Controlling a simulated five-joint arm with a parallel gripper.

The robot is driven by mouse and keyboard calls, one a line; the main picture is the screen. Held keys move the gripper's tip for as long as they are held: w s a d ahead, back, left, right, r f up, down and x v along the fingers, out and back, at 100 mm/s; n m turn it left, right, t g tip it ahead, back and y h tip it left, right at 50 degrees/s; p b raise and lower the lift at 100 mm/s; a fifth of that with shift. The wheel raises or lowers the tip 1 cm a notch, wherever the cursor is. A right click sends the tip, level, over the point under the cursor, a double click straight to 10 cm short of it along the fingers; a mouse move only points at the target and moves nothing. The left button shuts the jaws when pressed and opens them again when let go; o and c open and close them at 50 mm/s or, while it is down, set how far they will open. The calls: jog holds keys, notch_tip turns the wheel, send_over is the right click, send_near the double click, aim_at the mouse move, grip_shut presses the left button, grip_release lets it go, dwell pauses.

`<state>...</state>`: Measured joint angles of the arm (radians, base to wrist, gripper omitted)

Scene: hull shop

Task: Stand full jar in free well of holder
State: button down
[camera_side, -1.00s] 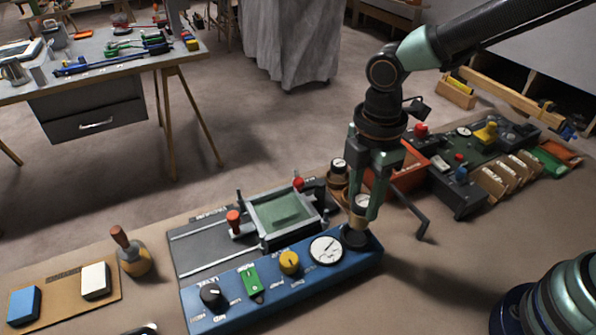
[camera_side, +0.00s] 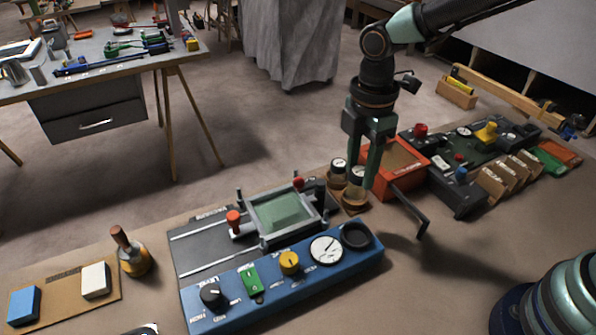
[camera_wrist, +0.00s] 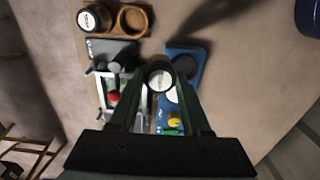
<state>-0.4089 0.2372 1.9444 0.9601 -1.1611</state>
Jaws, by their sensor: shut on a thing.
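My gripper (camera_side: 368,185) is shut on a jar (camera_side: 357,173) with a white-dialled dark lid, held upright in the air. In the wrist view the jar (camera_wrist: 160,75) sits between the fingertips (camera_wrist: 160,80). The wooden holder (camera_side: 354,207) has two round wells. A second dark-lidded jar (camera_side: 338,167) stands in one well, also seen in the wrist view (camera_wrist: 91,20). The other well (camera_wrist: 132,19) looks empty. In the side view the held jar overlaps this well, but in the wrist view it is apart from it, below and right. The jar's contents are not clear.
The blue control unit (camera_side: 268,288) has an empty black round seat (camera_side: 356,236) at its right end. A grey frame press (camera_side: 284,215) adjoins it. An orange box (camera_side: 392,165) with a black crank handle (camera_side: 412,213) stands close right of the holder.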

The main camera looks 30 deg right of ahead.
jog(key=w+d+f, duration=0.3)
jog(key=w+d, duration=0.2)
jog(key=w, duration=0.1)
jog(key=shift+s+a+f, duration=0.1)
jog(key=shift+s+f, duration=0.05)
jog(key=shift+f, duration=2.8)
jog(key=shift+f, duration=0.45)
jog(key=shift+c, duration=1.4)
grip_release()
